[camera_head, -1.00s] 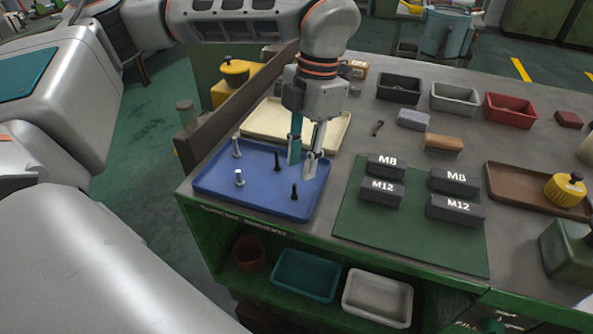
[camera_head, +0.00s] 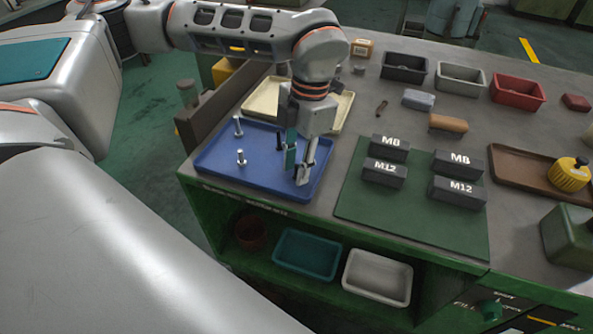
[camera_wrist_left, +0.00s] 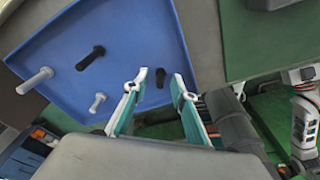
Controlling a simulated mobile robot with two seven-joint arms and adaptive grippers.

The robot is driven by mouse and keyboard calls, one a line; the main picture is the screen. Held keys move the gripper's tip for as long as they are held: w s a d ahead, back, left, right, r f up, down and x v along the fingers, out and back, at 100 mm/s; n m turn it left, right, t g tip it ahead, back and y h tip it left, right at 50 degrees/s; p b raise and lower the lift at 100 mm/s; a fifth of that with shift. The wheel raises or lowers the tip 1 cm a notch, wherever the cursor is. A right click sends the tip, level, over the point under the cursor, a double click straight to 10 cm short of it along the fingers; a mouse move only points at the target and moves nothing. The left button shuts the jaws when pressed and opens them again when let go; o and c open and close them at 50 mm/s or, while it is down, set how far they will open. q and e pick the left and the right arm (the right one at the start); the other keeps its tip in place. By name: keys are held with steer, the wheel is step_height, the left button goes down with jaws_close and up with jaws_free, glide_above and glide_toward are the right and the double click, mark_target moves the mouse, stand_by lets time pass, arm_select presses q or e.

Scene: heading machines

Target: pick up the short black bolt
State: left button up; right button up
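The short black bolt (camera_wrist_left: 161,77) stands on the blue tray (camera_wrist_left: 120,22), between the two fingertips of my left gripper (camera_wrist_left: 160,80) in the left wrist view. The gripper is open, with a visible gap on both sides of the bolt. In the head view my left gripper (camera_head: 297,174) reaches down over the front right part of the blue tray (camera_head: 215,183) and hides the short bolt. A longer black bolt (camera_wrist_left: 90,57) stands farther left; its head shows in the head view (camera_head: 280,136), partly covered by the gripper.
Two silver bolts (camera_head: 238,127) (camera_head: 240,158) stand on the blue tray's left side. A cream tray (camera_head: 262,95) lies behind. A green mat (camera_head: 400,225) with dark M8 and M12 blocks (camera_head: 384,172) is to the right. Black, grey and red bins (camera_head: 404,68) stand at the back.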

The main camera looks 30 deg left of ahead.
arm_select(q)
jaws_close()
steer(key=shift+r, duration=0.15)
